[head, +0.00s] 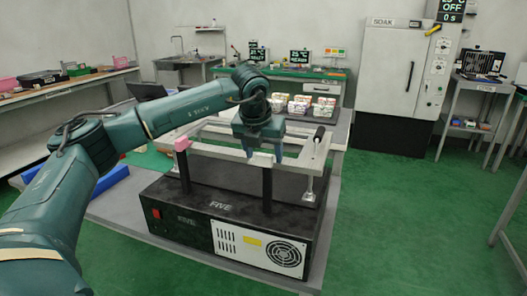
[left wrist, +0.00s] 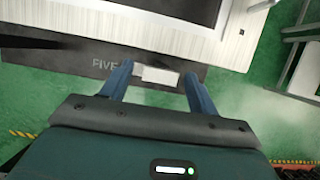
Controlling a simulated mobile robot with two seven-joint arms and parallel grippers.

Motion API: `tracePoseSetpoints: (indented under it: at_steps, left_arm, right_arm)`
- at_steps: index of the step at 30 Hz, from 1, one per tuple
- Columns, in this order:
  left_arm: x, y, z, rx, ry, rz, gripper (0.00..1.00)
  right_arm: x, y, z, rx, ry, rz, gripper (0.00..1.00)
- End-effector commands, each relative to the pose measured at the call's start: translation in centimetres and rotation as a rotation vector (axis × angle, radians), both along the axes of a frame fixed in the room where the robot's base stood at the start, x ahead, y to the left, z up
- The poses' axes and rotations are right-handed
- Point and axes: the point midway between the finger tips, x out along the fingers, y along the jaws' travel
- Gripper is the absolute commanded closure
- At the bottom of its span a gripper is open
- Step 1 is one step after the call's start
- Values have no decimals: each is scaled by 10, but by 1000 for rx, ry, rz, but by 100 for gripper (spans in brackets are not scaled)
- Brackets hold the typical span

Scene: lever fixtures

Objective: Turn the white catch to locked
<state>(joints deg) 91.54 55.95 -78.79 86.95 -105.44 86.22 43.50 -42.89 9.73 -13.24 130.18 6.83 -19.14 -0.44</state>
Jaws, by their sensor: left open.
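A small white block (left wrist: 160,75), which looks like the white catch, lies between the two fingers in the left wrist view, beside the FIVE lettering. Its locked or unlocked position cannot be told. In the head view my gripper hides that spot. My left gripper (head: 264,154) is open, pointing down at the front bar of the pale frame (head: 215,147) on the black FIVE machine (head: 168,199). It also shows in the left wrist view (left wrist: 156,72), with a finger on each side of the block. Whether they touch it cannot be told. My right gripper is out of view.
A pink block (head: 182,143) sits on the frame's left corner, and a black-gripped handle (head: 319,134) stands at its right. Dark posts support the frame. A white cabinet (head: 391,80) and benches stand behind.

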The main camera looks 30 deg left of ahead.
Motion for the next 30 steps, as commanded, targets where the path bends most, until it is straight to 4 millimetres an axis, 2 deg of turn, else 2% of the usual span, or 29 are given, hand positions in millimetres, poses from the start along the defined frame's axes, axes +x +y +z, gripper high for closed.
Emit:
tracePoseSetpoints:
  at_steps: [3,19,30]
  left_arm:
    - [0,0,0,0,0,0,41]
    - [0,0,1,0,0,0,84]
    - [0,1,1,-1,1,-62,85]
  right_arm:
    - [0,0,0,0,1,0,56]
    - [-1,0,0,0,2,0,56]
    - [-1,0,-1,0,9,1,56]
